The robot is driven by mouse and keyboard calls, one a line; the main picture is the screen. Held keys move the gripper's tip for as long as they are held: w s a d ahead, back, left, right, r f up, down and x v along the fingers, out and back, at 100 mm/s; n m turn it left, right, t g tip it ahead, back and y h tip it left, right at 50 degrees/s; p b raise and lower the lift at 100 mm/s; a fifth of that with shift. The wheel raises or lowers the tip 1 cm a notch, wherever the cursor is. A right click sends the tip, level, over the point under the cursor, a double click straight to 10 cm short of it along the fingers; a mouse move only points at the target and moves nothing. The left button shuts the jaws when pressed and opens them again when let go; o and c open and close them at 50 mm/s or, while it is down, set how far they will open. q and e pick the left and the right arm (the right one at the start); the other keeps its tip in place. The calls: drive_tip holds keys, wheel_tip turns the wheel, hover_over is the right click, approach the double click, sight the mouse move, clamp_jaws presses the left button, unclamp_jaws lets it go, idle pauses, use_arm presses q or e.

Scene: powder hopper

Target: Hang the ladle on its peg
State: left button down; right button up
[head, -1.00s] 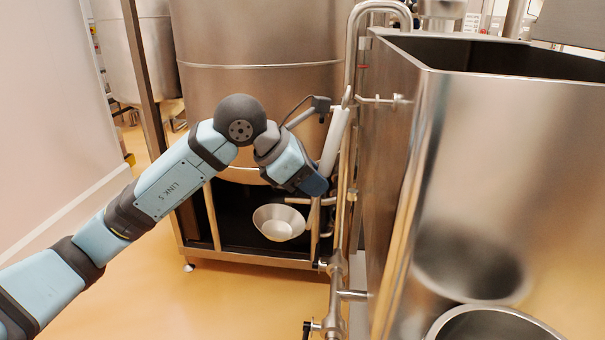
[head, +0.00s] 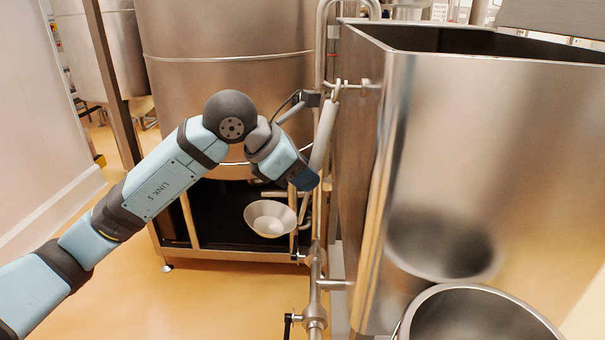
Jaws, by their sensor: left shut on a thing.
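The ladle has a pale metal bowl (head: 270,219) hanging low and a long light-grey handle (head: 323,136) rising to a hooked top. My left gripper (head: 306,181) is shut on the handle's lower part, above the bowl; its fingertips are mostly hidden. The peg (head: 358,85) is a thin horizontal metal rod on the hopper's side. The hook at the handle's top overlaps the peg near its outer end in the head view; I cannot tell whether it goes around the peg. My right gripper is not in view.
The steel hopper (head: 480,170) fills the right, with a round metal vessel (head: 475,318) at its foot. Vertical pipes (head: 318,230) run close beside the handle. A large tank (head: 225,90) on a frame stands behind. Open floor (head: 200,300) lies below my arm.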

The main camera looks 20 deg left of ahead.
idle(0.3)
use_arm(q)
drive_tip(key=c, duration=0.9)
unclamp_jaws()
drive_tip(key=shift+o, duration=0.2)
drive_tip(key=shift+a+r, duration=0.1)
drive_tip(key=b+v, duration=0.1)
drive_tip(key=v, duration=1.2)
drive_tip(key=shift+s+r+b, duration=0.25)
drive_tip(key=shift+s+b, duration=0.05)
drive_tip(key=shift+b, duration=0.1)
